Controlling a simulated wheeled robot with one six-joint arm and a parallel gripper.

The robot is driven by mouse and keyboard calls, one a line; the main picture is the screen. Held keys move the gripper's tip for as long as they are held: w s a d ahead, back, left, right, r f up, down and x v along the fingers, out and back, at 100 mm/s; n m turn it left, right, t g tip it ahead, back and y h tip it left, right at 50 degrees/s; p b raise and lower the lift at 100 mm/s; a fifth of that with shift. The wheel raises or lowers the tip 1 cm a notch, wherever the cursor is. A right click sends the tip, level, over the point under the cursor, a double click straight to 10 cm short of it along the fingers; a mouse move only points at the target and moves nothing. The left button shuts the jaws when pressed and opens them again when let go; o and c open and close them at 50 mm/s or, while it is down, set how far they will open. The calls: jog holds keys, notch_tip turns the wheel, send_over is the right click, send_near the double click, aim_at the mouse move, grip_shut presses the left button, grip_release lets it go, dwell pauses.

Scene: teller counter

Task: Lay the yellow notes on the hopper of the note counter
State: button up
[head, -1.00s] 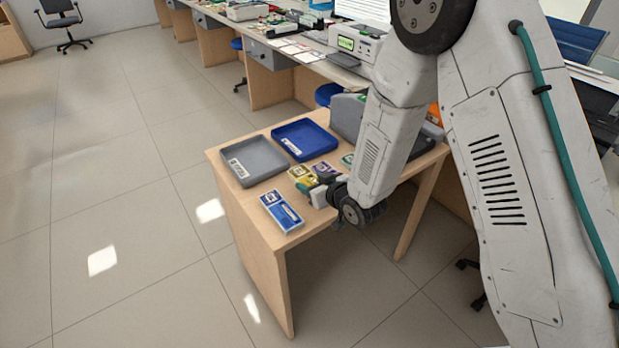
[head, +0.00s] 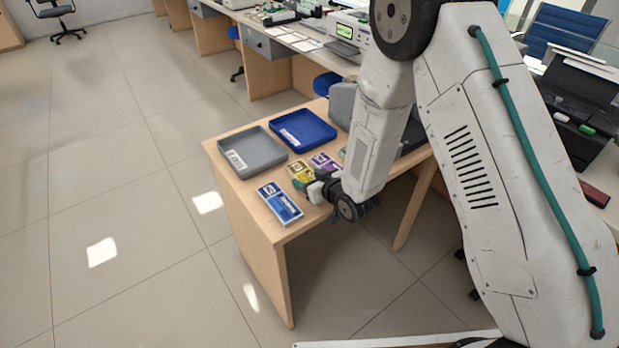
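The yellow notes (head: 298,170) lie on the small wooden table, between the blue notes (head: 279,202) and the purple notes (head: 323,161). My gripper (head: 311,186) is low over the table at the near right end of the yellow notes. One pale fingertip shows there, but the gap between the fingers is too small and covered to read. A grey machine (head: 342,104), which looks like the note counter, stands at the table's back right. My arm hides most of it, and its hopper cannot be made out.
A grey tray (head: 229,163) and a blue tray (head: 303,143) stand at the left and back of the table (head: 262,235). A sliver of green notes shows beside my arm. A long counter with machines and papers runs behind. The floor at left is clear.

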jog(key=shift+r, duration=0.1)
jog(key=shift+s+r, duration=0.1)
jog(key=shift+r, duration=0.05)
jog(key=v, duration=1.1)
jog(key=shift+s+d+r, duration=0.1)
jog(key=shift+s+d, duration=0.15)
jog(key=shift+d, duration=0.05)
